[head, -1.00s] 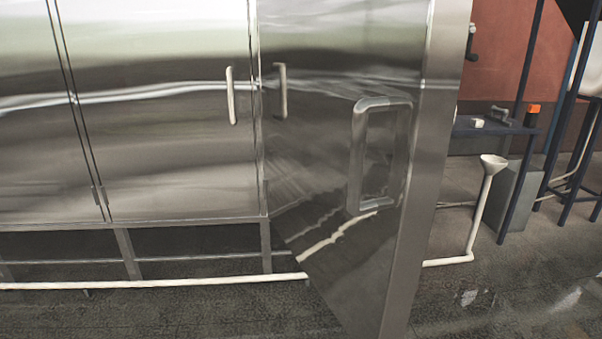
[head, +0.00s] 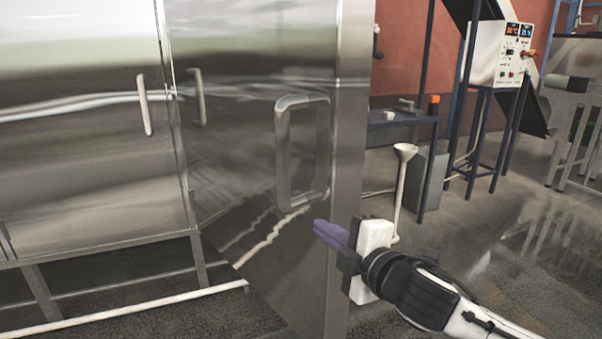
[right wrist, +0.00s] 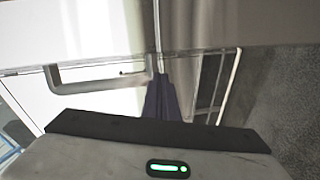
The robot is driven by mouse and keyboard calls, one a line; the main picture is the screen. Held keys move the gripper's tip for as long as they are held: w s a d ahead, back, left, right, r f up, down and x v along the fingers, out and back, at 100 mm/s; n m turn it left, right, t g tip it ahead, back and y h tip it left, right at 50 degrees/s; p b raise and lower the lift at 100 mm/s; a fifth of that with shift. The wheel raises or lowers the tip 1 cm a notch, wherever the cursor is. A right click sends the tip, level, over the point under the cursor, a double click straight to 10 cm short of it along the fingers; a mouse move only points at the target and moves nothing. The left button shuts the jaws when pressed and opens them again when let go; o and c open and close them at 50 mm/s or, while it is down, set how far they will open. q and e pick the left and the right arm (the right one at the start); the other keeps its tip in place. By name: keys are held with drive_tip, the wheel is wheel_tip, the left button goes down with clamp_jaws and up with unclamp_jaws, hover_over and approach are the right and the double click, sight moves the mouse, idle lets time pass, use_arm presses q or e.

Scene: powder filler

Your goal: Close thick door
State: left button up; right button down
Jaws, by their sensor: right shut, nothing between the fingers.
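The thick door (head: 255,150) is a shiny steel panel with a broad edge (head: 350,130), and it stands open, swung out from the cabinet (head: 80,130). A rectangular loop handle (head: 283,155) is on its face. My right gripper (head: 320,233) has purple fingers, shut and empty, in front of the door's lower part, just below and right of the handle. I cannot tell whether it touches the door. In the right wrist view the shut fingers (right wrist: 161,98) point up the picture, with a grey bar-shaped handle (right wrist: 95,78) to their left. My left gripper is not in view.
A pale pipe (head: 130,308) runs low along the cabinet's front. A white funnel (head: 404,152) on a pipe stands right of the door. A blue-framed stand (head: 400,118) and a control box (head: 513,55) are behind. The floor at right is open.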

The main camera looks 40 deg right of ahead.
drive_tip(key=n+t, duration=0.2)
approach(304, 171)
drive_tip(key=shift+h, duration=0.4)
drive_tip(key=w, duration=0.2)
drive_tip(key=w+r+p, duration=0.1)
drive_tip(key=w, duration=0.1)
drive_tip(key=w+a, duration=0.1)
drive_tip(key=w, duration=0.1)
drive_tip(key=shift+r, duration=0.35)
drive_tip(key=shift+w, duration=0.5)
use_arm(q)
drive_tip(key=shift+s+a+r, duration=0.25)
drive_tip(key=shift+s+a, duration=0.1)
use_arm(e)
drive_tip(key=shift+w+f, duration=0.1)
drive_tip(key=shift+w, duration=0.05)
drive_tip(key=shift+d, duration=0.1)
